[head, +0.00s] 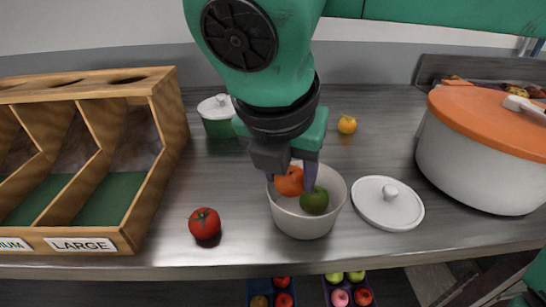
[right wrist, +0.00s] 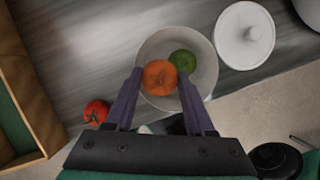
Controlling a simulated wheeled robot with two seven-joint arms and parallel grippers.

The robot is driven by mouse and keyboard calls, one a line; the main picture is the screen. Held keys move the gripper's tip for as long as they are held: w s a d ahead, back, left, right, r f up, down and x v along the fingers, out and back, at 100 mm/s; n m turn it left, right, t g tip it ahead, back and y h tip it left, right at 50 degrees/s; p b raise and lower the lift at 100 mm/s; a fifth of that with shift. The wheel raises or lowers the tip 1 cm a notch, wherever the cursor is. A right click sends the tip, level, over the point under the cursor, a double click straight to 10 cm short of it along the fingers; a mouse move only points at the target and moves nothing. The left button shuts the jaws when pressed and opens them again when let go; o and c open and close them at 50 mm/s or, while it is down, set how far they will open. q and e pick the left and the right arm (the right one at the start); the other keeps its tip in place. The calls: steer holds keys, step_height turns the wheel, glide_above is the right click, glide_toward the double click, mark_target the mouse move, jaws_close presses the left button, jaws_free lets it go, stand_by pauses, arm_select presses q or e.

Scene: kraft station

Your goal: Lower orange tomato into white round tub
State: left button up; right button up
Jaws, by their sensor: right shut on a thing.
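The orange tomato (head: 289,181) is between the fingers of my right gripper (head: 292,177), at the mouth of the white round tub (head: 303,224). It also shows between the fingertips in the right wrist view (right wrist: 160,77). My right gripper is shut on it and points down over the tub. Whether the tomato touches the tub's floor cannot be told. A green round fruit (head: 315,201) lies in the tub, to the right of the tomato. My left gripper is not in view.
A white lid (head: 388,203) lies right of the tub. A red tomato (head: 205,223) sits to its left, near the counter's front edge. A wooden sorting box (head: 160,140) stands left, a large pot (head: 470,150) right.

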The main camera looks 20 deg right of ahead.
steer(key=shift+s+f, duration=0.1)
steer(key=shift+f, duration=0.1)
steer(key=o, duration=1.4)
